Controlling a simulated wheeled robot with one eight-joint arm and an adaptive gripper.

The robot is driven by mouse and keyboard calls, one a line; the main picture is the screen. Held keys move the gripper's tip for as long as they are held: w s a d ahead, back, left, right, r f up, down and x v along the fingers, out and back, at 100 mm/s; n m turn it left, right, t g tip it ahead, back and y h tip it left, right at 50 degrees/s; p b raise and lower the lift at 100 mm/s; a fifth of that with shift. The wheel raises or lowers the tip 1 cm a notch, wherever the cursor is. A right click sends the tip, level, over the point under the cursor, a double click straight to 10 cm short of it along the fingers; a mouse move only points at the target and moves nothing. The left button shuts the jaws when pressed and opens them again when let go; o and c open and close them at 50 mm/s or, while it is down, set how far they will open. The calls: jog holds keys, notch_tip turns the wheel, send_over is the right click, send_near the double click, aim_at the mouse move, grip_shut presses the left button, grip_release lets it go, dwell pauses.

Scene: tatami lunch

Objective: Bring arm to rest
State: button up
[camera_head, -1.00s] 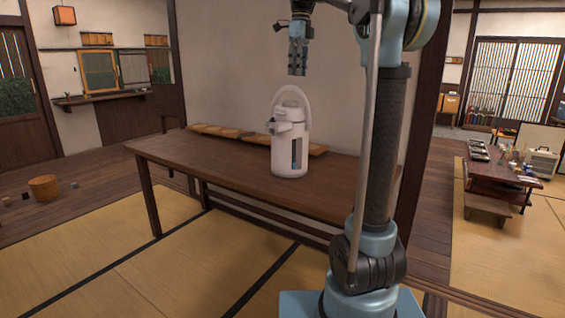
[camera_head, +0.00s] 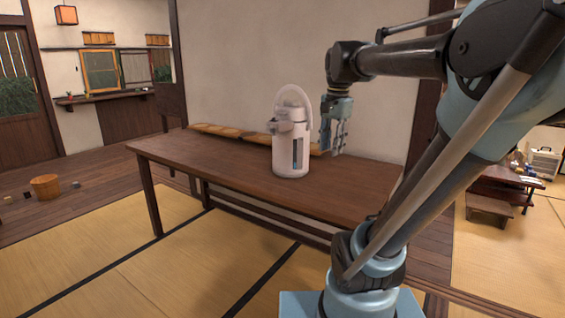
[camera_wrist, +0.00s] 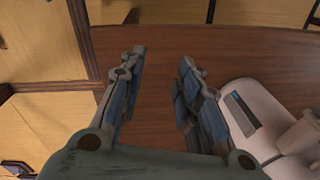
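My gripper (camera_head: 333,136) hangs pointing down to the right of the white air pot in the head view, above the wooden table. In the wrist view my gripper (camera_wrist: 160,75) has its two blue-padded fingers apart, with only bare table top between them. It is open and empty. My arm is bent, with its upper links reaching in from the right.
The white air pot (camera_head: 291,152) stands upright on the long brown table (camera_head: 220,170); it also shows at the right of the wrist view (camera_wrist: 255,115). Flat wooden pieces (camera_head: 215,131) lie along the table's back edge. Tatami (camera_head: 150,270) in front is clear.

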jog(key=s+d+f+n, duration=0.1)
jog(key=s+f+n, duration=0.2)
jog(key=f, duration=0.4)
jog(key=s+d+f+n, duration=0.1)
jog(key=s+f+n, duration=0.2)
jog(key=s+f, duration=0.3)
jog(key=s+d+f+n+t, duration=0.1)
jog(key=s+f+n, duration=0.2)
jog(key=f, duration=0.7)
jog(key=shift+s+d, duration=0.3)
jog(key=shift+s, duration=0.75)
jog(key=shift+w+f, duration=0.25)
jog(key=shift+w, duration=0.25)
jog(key=shift+c, duration=0.2)
